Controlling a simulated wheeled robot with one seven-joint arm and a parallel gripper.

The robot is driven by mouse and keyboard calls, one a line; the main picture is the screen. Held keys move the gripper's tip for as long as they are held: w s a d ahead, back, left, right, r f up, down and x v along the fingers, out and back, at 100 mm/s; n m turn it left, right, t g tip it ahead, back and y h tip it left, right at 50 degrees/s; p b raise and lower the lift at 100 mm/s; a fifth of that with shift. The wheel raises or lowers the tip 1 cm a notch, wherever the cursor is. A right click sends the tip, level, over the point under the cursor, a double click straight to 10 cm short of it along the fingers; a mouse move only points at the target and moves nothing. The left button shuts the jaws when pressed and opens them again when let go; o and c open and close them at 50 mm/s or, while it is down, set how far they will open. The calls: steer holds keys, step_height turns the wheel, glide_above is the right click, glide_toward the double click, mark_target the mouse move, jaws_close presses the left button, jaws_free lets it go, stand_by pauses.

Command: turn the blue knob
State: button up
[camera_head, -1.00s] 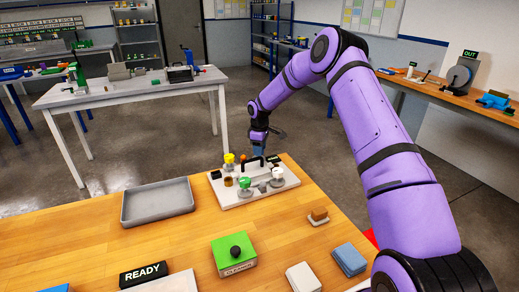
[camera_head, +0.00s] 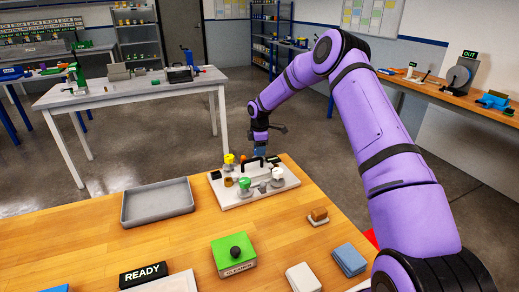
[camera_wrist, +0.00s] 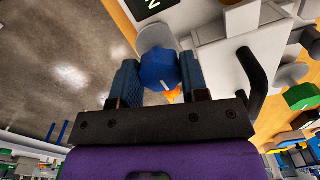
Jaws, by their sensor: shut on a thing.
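The blue knob (camera_wrist: 159,69) shows in the wrist view between the two blue fingers of my gripper (camera_wrist: 160,78). The fingers are closed on its sides. A white pointer mark shows on the knob's face. In the head view my gripper (camera_head: 260,151) points down at the back edge of the white fixture plate (camera_head: 240,200). There the knob cannot be told apart from the fingers.
The plate also bears a yellow knob (camera_head: 229,158), a green knob (camera_head: 244,183), a white knob (camera_head: 278,173) and a black curved handle (camera_head: 257,160) close to my gripper. A grey tray (camera_head: 157,220) and a green box (camera_head: 233,264) with a black button share the wooden table.

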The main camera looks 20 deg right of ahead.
steer(key=o, duration=0.9)
steer(key=shift+o, duration=0.2)
step_height(320, 180, up, 11)
stand_by(0.4)
